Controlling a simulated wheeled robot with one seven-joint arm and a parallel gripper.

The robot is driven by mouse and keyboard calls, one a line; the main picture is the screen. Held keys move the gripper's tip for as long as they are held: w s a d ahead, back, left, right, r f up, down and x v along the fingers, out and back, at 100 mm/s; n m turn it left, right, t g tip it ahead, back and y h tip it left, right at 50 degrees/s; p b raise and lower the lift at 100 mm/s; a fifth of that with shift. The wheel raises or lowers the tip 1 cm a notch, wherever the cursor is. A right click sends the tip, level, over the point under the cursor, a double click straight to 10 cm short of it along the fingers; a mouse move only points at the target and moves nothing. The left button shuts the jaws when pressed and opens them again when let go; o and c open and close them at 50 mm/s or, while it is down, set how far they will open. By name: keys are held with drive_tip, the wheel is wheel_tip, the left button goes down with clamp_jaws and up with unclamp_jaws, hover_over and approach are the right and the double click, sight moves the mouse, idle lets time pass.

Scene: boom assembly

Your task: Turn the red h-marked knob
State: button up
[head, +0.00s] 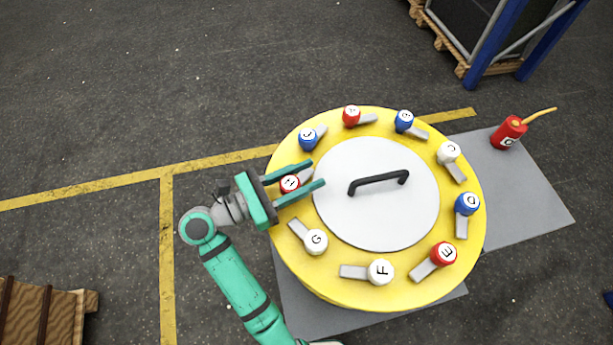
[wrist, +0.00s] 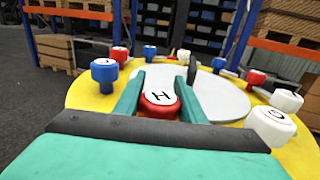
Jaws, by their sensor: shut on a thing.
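The red H-marked knob (head: 289,184) sits on the left side of the round yellow table (head: 345,291). A grey lever piece shows beside it, partly covered by my gripper. My gripper (head: 316,174) reaches in from the left with its two green fingers on either side of the knob, shut on it. In the wrist view the red H knob (wrist: 158,103) lies between the fingers, its white top with the H facing up, the letter turned sideways. The fingertips extend past the knob toward the table's grey centre disc.
Other lettered knobs with grey levers ring the table; a blue knob (head: 309,137) and the white G knob (head: 316,241) are the neighbours. A black handle (head: 378,182) stands on the grey disc (head: 375,225).

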drive_tip(key=n+t+y, duration=0.2)
drive_tip(key=t, duration=0.1)
drive_tip(key=n+t+y, duration=0.1)
drive_tip(key=shift+w+a+n+t, duration=0.25)
drive_tip(key=shift+w+n+t, duration=0.05)
drive_tip(key=shift+w, duration=0.1)
drive_tip(key=shift+w+a+n+t+y, duration=0.15)
drive_tip(key=shift+a+n+t+y, duration=0.05)
drive_tip(key=shift+n+t+y, duration=0.65)
drive_tip(key=shift+w+a+n+t+y, duration=0.2)
drive_tip(key=shift+n+t+y, duration=0.4)
drive_tip(key=shift+y, duration=0.5)
drive_tip(key=shift+w+a+n+t+y, duration=0.1)
drive_tip(key=shift+a+n+t+y, duration=0.15)
drive_tip(key=shift+n+t+y, duration=0.6)
drive_tip(key=o, duration=1)
drive_tip(key=shift+o, duration=0.2)
drive_tip(key=v, duration=1)
drive_tip(key=shift+s+a+r, duration=0.1)
drive_tip(key=shift+s+r, duration=0.15)
drive_tip(key=shift+s, duration=0.1)
